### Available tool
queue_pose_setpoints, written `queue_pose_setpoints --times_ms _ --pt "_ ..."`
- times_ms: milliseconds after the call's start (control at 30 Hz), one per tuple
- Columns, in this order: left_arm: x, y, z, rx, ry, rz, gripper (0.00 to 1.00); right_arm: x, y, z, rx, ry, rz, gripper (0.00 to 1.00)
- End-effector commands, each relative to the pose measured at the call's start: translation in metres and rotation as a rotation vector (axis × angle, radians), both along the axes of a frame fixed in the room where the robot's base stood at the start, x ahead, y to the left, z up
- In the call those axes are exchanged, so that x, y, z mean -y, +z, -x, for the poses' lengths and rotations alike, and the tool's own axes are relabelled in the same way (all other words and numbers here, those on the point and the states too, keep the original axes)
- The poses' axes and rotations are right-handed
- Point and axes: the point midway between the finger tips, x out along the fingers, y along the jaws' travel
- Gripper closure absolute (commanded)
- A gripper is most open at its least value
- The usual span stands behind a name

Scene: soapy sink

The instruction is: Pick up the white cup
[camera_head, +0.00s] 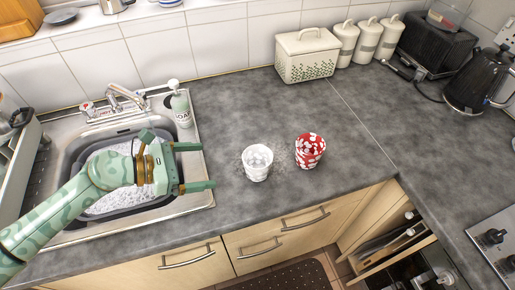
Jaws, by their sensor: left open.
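A white cup (257,164) stands upright on the grey counter, right of the sink. Its open top shows from above. A red and white cup (309,151) stands a little to its right, apart from it. My left gripper (210,166) is open and empty, with its two fingers pointing right toward the white cup. It is over the right edge of the sink, left of the cup and apart from it. My right gripper does not show.
The sink (204,190) with soapy water is under my left arm. A soap bottle (181,108) stands at its back right corner. A cream bread bin (305,55), several canisters (367,40) and a black kettle (476,82) stand at the back. The counter (360,155) right of the cups is clear.

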Motion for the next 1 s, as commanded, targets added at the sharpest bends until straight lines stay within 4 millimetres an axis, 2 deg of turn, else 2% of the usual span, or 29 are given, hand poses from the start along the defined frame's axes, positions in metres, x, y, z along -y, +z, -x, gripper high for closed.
queue_pose_setpoints --times_ms 133,400,500,667,900,1000 --pt "0.015 -0.007 -0.006 0.001 -0.004 -0.002 0.05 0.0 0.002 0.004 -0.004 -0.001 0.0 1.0" --pt "0.072 -0.031 -0.029 -0.001 -0.004 -0.001 0.05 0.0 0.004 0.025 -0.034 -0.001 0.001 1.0" --pt "0.085 -0.039 -0.035 -0.001 -0.002 -0.002 0.05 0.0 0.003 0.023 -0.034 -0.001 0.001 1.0" --pt "0.096 -0.043 -0.039 -0.001 -0.002 -0.003 0.05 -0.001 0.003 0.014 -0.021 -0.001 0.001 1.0" --pt "0.13 -0.056 -0.046 -0.001 -0.003 0.0 0.05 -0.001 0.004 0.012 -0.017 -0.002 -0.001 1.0" --pt "0.139 -0.06 -0.051 -0.001 -0.001 -0.003 0.05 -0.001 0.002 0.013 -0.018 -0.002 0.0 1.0"
